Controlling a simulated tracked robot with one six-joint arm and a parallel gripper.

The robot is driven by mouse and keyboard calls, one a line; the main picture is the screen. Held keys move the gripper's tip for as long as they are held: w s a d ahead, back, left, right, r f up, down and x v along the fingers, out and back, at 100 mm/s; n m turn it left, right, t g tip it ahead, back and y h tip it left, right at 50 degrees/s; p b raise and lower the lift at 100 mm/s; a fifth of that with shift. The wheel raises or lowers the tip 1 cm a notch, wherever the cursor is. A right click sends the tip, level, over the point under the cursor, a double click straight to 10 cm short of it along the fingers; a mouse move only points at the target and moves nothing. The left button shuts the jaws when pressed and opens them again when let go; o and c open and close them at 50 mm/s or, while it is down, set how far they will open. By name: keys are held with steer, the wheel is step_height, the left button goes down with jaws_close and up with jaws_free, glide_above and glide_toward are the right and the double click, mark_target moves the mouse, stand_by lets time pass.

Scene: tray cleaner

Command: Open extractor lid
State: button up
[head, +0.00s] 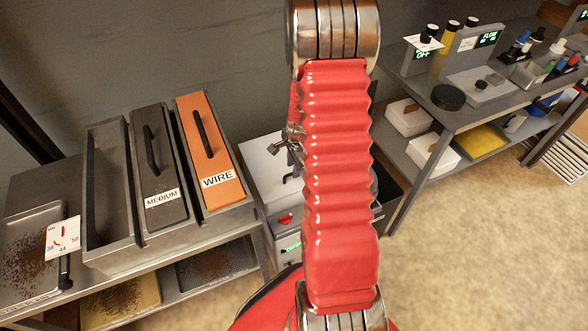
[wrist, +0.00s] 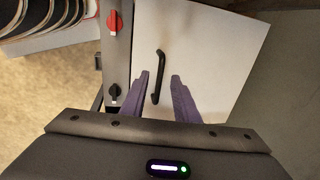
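The extractor's lid (wrist: 215,55) is a pale flat panel with a black bar handle (wrist: 158,65) near its left side in the wrist view. It looks shut. The extractor (head: 262,165) stands behind my red arm in the head view, which hides much of it. My gripper (wrist: 158,82) is open, with its two purple fingers on either side of the handle's lower part. A gap shows between each finger and the handle, so it is not gripped. How far the fingertips are above the lid I cannot tell.
Beside the lid is a grey panel with a red knob (wrist: 113,22) and a black knob (wrist: 114,92). Left of the extractor, a rack (head: 105,255) holds brushes labelled MEDIUM and WIRE. A workbench (head: 450,125) with bottles stands at the right. Open floor lies in front.

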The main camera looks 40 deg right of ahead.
steer(key=shift+w+f, duration=0.25)
steer(key=shift+f, duration=1)
steer(key=shift+c, duration=0.5)
jaws_close()
steer(key=shift+s+d, duration=0.1)
steer(key=shift+d, duration=0.15)
steer(key=shift+a, duration=0.15)
